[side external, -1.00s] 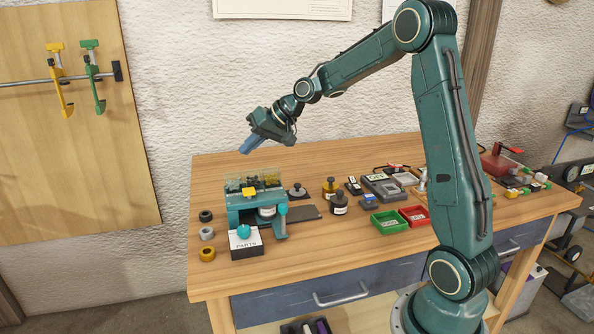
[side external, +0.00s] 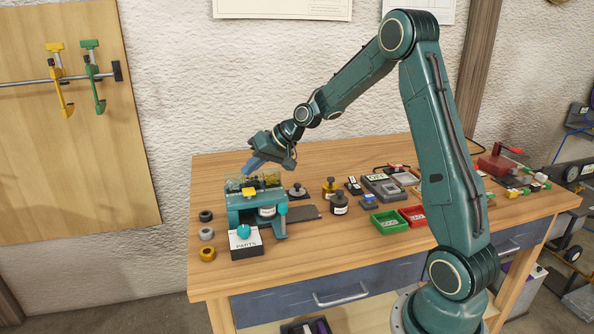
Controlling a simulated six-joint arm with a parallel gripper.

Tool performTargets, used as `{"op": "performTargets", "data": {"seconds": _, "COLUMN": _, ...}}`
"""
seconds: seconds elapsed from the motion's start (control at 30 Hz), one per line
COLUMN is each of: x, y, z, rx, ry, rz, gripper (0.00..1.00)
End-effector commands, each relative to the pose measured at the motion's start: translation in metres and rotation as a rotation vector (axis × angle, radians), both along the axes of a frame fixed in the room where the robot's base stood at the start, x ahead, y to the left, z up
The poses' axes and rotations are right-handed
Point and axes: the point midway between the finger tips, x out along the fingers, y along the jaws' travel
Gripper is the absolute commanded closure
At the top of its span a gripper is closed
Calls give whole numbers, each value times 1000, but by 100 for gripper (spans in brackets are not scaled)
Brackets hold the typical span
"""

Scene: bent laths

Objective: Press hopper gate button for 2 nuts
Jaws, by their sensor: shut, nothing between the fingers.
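The hopper unit (side external: 238,208) stands at the left part of the bench, a teal frame with clear bins on top. Small dark and yellowish pieces show in the bins, too small to count. A yellow part (side external: 249,192) sits on its front. A teal dome (side external: 243,231) is at the box labelled PARTS (side external: 246,252) in front of it. I cannot tell which of these is the gate button. My gripper (side external: 251,167) is shut and empty, its blue fingers pointing down and left just above or behind the bins. Contact cannot be made out.
Black, grey and brass rings (side external: 208,254) lie left of the unit. The bench front is clear between.

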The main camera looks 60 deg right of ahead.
Motion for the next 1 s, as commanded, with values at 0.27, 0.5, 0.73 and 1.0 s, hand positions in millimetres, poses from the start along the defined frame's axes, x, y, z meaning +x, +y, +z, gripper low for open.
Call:
{"op": "performTargets", "data": {"seconds": 0.27, "x": 0, "y": 0, "z": -23, "rx": 0, "ry": 1, "rz": 1, "gripper": 100}}
{"op": "performTargets", "data": {"seconds": 0.5, "x": 0, "y": 0, "z": -29, "rx": 0, "ry": 0, "rz": 0, "gripper": 100}}
{"op": "performTargets", "data": {"seconds": 0.73, "x": 0, "y": 0, "z": -29, "rx": 0, "ry": 0, "rz": 0, "gripper": 100}}
{"op": "performTargets", "data": {"seconds": 1.0, "x": 0, "y": 0, "z": -29, "rx": 0, "ry": 0, "rz": 0, "gripper": 100}}
